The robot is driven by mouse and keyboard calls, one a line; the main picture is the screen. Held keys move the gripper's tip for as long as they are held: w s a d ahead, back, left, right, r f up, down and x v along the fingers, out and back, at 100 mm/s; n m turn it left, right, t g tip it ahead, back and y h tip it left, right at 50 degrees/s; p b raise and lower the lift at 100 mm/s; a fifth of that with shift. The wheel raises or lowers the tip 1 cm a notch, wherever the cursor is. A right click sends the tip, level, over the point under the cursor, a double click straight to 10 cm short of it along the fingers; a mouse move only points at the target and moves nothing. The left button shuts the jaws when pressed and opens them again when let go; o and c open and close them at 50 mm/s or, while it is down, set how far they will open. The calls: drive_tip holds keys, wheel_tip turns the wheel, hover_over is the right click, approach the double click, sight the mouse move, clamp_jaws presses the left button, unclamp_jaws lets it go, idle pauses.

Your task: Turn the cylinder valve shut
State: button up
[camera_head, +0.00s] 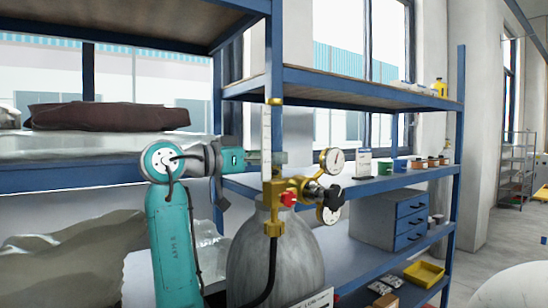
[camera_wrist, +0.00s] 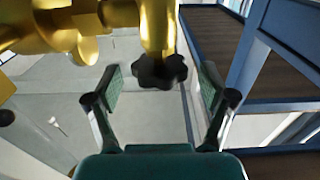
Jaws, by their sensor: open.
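The grey gas cylinder (camera_head: 275,262) stands upright in front of the shelves, with a brass valve and regulator body (camera_head: 290,187) on top. A red knob (camera_head: 289,199) and a black lobed knob (camera_head: 333,195) sit on this fitting. My gripper (camera_head: 268,158) is at the upper left of the fitting, with its fingers partly hidden by the clear flow tube (camera_head: 266,140). In the wrist view my gripper (camera_wrist: 162,88) is open, and a black lobed knob (camera_wrist: 160,71) on a brass stem (camera_wrist: 158,25) shows between the fingers, apart from both. I cannot tell whether both black knobs are the same.
Two round gauges (camera_head: 332,160) stick out at the right of the fitting. A black hose (camera_head: 268,282) runs down the cylinder. Blue shelving (camera_head: 370,187) with jars, a drawer unit (camera_head: 388,217) and a yellow tray (camera_head: 424,273) stands close behind. Open floor lies to the right.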

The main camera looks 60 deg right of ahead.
drive_tip(key=shift+x, duration=0.85)
drive_tip(key=c, duration=1.2)
drive_tip(key=shift+o, duration=0.2)
drive_tip(key=shift+m+g+y, duration=1.1)
drive_tip(key=shift+m+g, duration=0.1)
drive_tip(key=shift+g, duration=0.3)
drive_tip(key=o, duration=1.2)
drive_tip(key=shift+c, duration=0.2)
drive_tip(key=shift+w, duration=0.1)
drive_tip(key=v, duration=1.2)
